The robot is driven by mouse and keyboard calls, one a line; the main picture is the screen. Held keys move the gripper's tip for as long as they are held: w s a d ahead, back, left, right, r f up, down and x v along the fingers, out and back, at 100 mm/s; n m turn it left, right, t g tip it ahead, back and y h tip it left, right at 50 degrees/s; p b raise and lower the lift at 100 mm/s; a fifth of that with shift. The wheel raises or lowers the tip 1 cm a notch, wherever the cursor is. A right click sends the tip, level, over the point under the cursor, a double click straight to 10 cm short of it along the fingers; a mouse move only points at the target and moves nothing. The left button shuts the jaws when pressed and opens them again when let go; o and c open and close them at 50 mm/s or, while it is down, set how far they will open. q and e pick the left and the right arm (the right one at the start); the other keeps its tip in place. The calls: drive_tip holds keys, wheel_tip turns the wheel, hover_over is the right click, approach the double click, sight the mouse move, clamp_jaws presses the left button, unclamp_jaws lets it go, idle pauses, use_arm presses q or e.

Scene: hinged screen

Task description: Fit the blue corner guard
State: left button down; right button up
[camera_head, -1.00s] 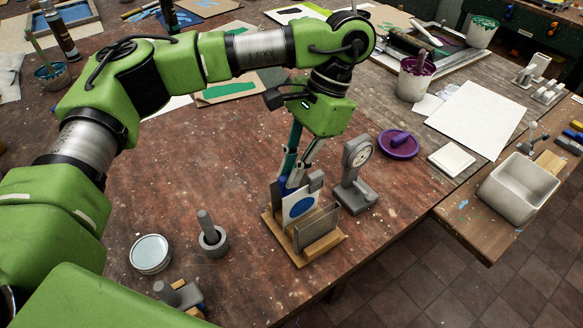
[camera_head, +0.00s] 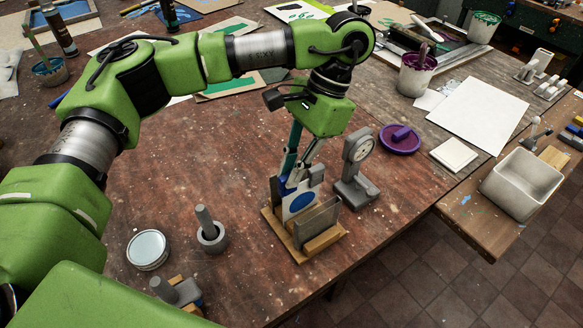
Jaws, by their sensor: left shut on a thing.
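My left gripper (camera_head: 294,172) reaches down from above to the top of a small panel stand. It is shut on a small blue piece, which I take to be the blue corner guard (camera_head: 283,188). The guard is at the upper left edge of a white panel (camera_head: 293,211) with a blue oval; the fingers partly hide it, and I cannot tell if it is seated. A grey panel (camera_head: 317,222) stands at an angle to the white one. Both stand on a wooden base (camera_head: 320,242). My right gripper is not in view.
A grey dial gauge stand (camera_head: 356,172) is close to the right of the panels. A grey cup with a rod (camera_head: 211,237) and a round tin (camera_head: 148,250) are to the left. A purple dish (camera_head: 400,139) lies behind right. The table's front edge is near the base.

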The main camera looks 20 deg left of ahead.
use_arm(q)
drive_tip(key=shift+f+b, duration=0.85)
drive_tip(key=shift+f, duration=0.2)
drive_tip(key=c, duration=2)
unclamp_jaws()
wheel_tip(320, 180, up, 7)
drive_tip(key=p, duration=0.6)
drive_tip(key=shift+r, duration=0.1)
drive_tip(key=shift+s, duration=0.1)
